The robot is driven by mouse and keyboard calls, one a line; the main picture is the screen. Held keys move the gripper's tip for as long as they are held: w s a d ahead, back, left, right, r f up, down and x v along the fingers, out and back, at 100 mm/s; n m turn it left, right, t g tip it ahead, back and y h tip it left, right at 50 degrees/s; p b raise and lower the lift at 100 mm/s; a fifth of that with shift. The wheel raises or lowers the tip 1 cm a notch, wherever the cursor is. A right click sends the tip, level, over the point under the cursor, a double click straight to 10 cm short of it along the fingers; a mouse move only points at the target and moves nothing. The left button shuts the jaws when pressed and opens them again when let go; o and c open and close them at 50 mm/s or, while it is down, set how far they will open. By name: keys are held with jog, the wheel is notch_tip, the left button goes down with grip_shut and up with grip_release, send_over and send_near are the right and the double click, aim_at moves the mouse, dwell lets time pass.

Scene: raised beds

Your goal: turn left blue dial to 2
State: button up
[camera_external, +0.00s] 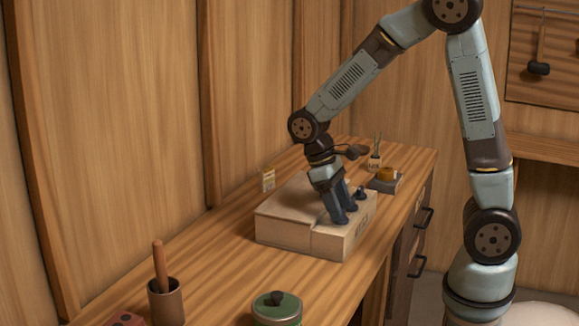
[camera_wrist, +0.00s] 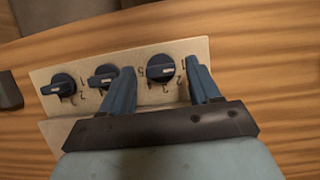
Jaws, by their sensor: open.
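A pale box (camera_external: 285,215) with a dial panel stands on the wooden bench. The wrist view shows three dark blue dials with white marks in a row on the panel (camera_wrist: 190,47): one at the left end (camera_wrist: 63,84), a middle one (camera_wrist: 103,76), and one at the right end (camera_wrist: 161,68). My gripper (camera_wrist: 158,68) is open, with one finger on each side of the right-end dial; contact is unclear. The left finger partly covers the middle dial. In the external view my gripper (camera_external: 342,220) points down at the box's near end, and another dial (camera_external: 360,193) shows beside it.
A cup with a wooden handle (camera_external: 166,302) and a green-lidded tin (camera_external: 277,310) stand at the front. A small box (camera_external: 268,179) is behind the dial box. A grey tray with a yellow item (camera_external: 385,180) is beyond it. Bench between is clear.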

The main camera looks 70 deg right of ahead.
jog(key=shift+f, duration=0.25)
jog(key=shift+c, duration=0.3)
jog(key=c, duration=1)
jog(key=shift+m, duration=0.4)
jog(key=m+y, duration=0.1)
jog(key=m, duration=0.2)
jog(key=shift+s+d+m+y, duration=0.1)
jog(key=shift+d+m+y, duration=0.05)
jog(key=shift+m+y, duration=0.25)
jog(key=shift+m+t+y, duration=0.6)
jog(key=shift+m+t, duration=0.1)
jog(key=shift+m, duration=1.4)
